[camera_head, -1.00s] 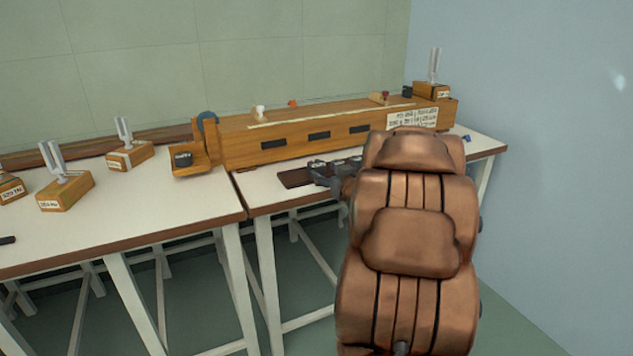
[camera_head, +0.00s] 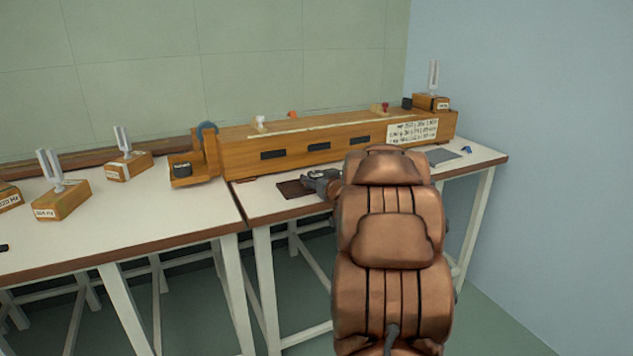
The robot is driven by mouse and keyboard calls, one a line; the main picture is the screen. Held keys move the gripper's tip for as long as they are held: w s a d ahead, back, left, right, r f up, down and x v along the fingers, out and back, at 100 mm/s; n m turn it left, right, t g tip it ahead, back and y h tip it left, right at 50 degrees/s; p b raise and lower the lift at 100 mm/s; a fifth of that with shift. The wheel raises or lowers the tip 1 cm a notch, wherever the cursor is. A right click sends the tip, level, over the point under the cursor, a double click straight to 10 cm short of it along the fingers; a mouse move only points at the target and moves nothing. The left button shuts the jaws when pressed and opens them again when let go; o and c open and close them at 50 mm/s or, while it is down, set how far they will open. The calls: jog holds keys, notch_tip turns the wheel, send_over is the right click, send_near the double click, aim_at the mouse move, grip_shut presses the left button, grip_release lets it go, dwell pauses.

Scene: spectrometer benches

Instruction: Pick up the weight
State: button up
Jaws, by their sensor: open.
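My gripper (camera_head: 316,182) is open, low over the dark tray (camera_head: 291,188) on the right bench. My copper-coloured arm hides most of the tray and whatever lies on its right part. No weight on the tray shows clearly now; I cannot tell whether one is between the fingers. A dark cylinder (camera_head: 183,169), which looks like a weight with a pale label, sits on the wooden ledge at the left end of the long wooden box.
The long wooden box (camera_head: 235,155) stands behind the tray. Tuning forks on wooden blocks (camera_head: 130,167) stand on the left bench (camera_head: 150,215). A grey sheet (camera_head: 441,155) and a small blue item (camera_head: 468,150) lie at the right. The right bench's front left is clear.

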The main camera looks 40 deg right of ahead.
aim_at(317, 174)
jog(key=shift+c, duration=0.2)
grip_shut()
dwell(0.3)
jog(key=shift+r, duration=0.2)
jog(key=shift+r+p, duration=1.05)
jog(key=shift+r, duration=0.55)
jog(key=shift+s+r, duration=0.2)
jog(key=shift+r, duration=0.05)
jog(key=a+f+p+v, duration=0.1)
jog(key=p+v, duration=0.2)
jog(key=v, duration=1.2)
jog(key=shift+s+a+p, duration=0.2)
jog(key=shift+a+p, duration=0.1)
jog(key=shift+p, duration=0.05)
